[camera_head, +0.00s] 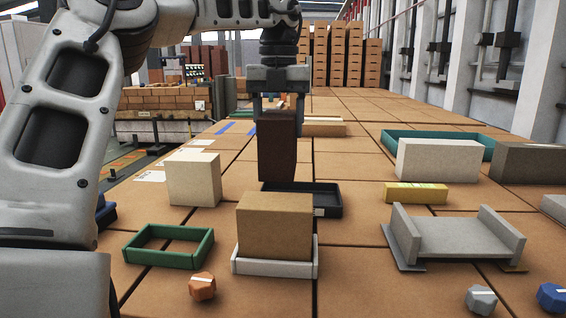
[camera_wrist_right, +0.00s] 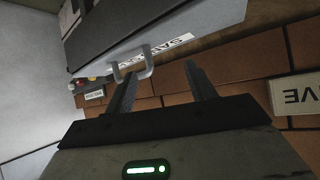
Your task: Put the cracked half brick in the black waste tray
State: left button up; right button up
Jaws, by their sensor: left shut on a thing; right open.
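In the head view my left gripper (camera_head: 279,106) is shut on a dark reddish-brown brick piece (camera_head: 277,150), which fits the cracked half brick. The brick hangs upright, its top between the fingers. I cannot make out a crack on it. Its lower end overlaps the left part of the black waste tray (camera_head: 327,200). I cannot tell whether it touches the tray floor. The tray's near left part is hidden behind a tan block. My right gripper (camera_wrist_right: 160,92) is open and empty in the right wrist view, away from the brick.
The tan block (camera_head: 274,221) stands in a white tray (camera_head: 275,268) just in front of the black tray. A cream block (camera_head: 194,178) is to the left, with a green frame (camera_head: 168,247) nearer. A yellow block (camera_head: 415,193) and grey cradle (camera_head: 455,238) are to the right.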

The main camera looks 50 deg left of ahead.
aim_at(282, 111)
pick_arm(q)
jog(key=w+a, duration=0.1)
jog(key=w+a+f+p, duration=0.1)
jog(key=w, duration=0.1)
jog(key=shift+w+a+f+p, duration=0.1)
jog(key=shift+a+f+p, duration=0.05)
jog(key=shift+p, duration=0.15)
jog(key=w+a+f+p, duration=0.1)
jog(key=w+f, duration=0.3)
jog(key=f, duration=0.5)
jog(key=shift+a+p, duration=0.4)
jog(key=shift+a, duration=0.3)
pick_arm(e)
jog(key=shift+s+d+r, duration=0.45)
jog(key=shift+s+r, duration=0.05)
pick_arm(q)
jog(key=shift+f, duration=0.1)
jog(key=shift+f, duration=0.1)
jog(key=o, duration=1.4)
jog(key=shift+s, duration=0.1)
jog(key=shift+o, duration=0.2)
